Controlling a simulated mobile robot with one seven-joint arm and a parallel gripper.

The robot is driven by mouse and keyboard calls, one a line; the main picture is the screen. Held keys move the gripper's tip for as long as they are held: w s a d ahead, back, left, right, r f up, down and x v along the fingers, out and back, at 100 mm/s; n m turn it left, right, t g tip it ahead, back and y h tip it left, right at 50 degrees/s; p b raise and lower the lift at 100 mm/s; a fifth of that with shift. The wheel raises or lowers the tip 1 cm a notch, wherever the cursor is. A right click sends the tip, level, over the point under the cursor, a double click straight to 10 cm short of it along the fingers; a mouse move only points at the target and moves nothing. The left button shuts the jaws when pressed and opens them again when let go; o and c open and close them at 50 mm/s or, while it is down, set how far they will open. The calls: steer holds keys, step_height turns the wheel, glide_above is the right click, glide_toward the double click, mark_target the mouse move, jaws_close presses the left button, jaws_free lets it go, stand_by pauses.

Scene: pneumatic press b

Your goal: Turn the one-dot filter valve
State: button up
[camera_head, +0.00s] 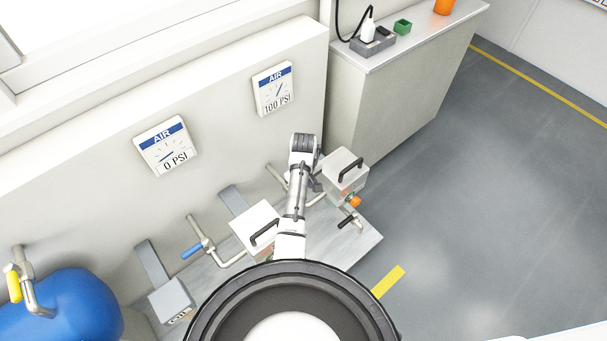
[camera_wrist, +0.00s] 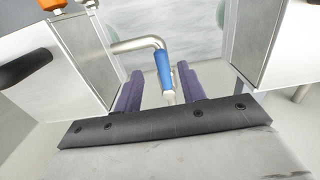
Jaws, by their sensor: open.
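My gripper (camera_wrist: 160,72) shows in the wrist view with two purple fingers apart, and it is open. A blue valve handle (camera_wrist: 163,68) on a bent metal pipe lies between the fingers, with a gap on each side. In the head view my gripper (camera_head: 315,182) is mostly hidden behind my arm, beside the right white box (camera_head: 345,178); the handle between the fingers is hidden there. Another blue handle (camera_head: 192,251) sits on a pipe left of the middle white box (camera_head: 256,228). I see no dot markings, so I cannot tell which valve is the one-dot filter valve.
White boxes flank the gripper closely. An orange knob (camera_head: 355,201) and a dark handle (camera_head: 347,222) are on the right. A blue tank (camera_head: 75,305) with a yellow handle (camera_head: 14,284) stands left. Wall gauges read 0 PSI (camera_head: 167,148) and 100 PSI (camera_head: 274,90). The right floor is clear.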

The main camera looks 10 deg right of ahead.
step_height(320, 180, up, 9)
steer(key=shift+b, duration=0.3)
steer(key=shift+f, duration=0.1)
